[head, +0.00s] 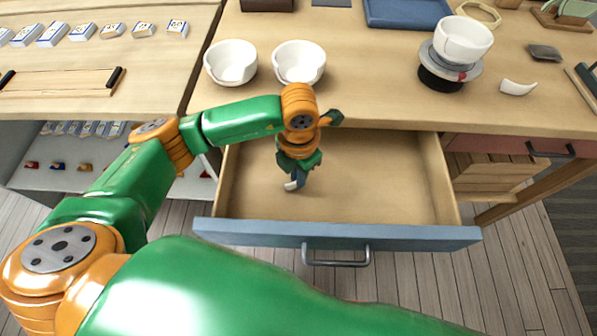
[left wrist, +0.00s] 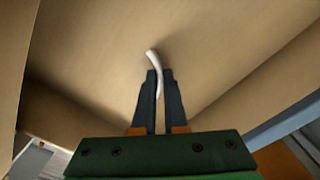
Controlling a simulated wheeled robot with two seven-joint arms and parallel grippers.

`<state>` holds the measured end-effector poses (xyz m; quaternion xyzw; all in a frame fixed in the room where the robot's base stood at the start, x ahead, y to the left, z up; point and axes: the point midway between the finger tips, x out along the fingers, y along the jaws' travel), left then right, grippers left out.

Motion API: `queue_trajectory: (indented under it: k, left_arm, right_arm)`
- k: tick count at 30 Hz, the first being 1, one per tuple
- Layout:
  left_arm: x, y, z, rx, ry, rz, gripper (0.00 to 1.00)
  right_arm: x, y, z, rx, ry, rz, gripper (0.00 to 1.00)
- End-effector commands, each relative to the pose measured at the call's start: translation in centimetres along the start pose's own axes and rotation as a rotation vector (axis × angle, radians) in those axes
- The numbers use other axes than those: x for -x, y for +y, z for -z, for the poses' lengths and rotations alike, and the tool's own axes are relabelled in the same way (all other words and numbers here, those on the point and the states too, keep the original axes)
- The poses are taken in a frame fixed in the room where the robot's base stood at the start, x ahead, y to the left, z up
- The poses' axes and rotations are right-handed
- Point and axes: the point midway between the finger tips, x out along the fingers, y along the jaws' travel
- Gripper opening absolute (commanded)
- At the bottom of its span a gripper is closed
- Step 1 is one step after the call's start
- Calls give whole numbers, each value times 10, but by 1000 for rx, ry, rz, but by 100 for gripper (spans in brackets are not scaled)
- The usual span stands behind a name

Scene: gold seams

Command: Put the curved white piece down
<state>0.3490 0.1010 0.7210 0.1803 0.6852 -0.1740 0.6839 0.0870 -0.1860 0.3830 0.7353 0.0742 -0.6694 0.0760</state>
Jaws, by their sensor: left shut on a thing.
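The curved white piece (head: 291,185) is a thin pale shard inside the open drawer, partly hidden by my left gripper (head: 298,178). In the left wrist view the piece (left wrist: 153,58) sits upright between the dark fingers of my left gripper (left wrist: 160,78), which is shut on it. Its curved tip sticks out past the fingertips, over the drawer's wooden floor. I cannot tell whether it touches the floor. A second curved white piece (head: 518,88) lies on the tabletop at the right. My right gripper is not in view.
The drawer (head: 385,185) is pulled out and its visible floor is otherwise bare; its blue front (head: 420,238) has a metal handle. Two chipped white bowls (head: 231,64) (head: 299,64) stand above it on the table. Another white bowl (head: 462,40) sits on a round stand.

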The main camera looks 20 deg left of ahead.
Motion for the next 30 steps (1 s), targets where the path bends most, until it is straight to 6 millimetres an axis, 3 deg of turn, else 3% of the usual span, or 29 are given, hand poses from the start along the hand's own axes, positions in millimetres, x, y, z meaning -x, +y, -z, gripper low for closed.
queue_trajectory:
  k: [8, 12, 23, 26, 30]
  left_arm:
    - [-4, 0, -1, 0, -1, 0, 0]
    - [-2, 0, -1, 0, -1, 0, 40]
    - [5, 0, -1, 0, -2, 0, 40]
    - [22, 0, -2, -1, -7, -1, 40]
    - [62, 0, -2, -1, -8, -2, 40]
  right_arm:
    - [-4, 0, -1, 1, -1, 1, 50]
    - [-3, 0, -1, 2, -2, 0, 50]
    - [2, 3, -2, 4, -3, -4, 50]
    - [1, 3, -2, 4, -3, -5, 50]
    - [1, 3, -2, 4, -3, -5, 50]
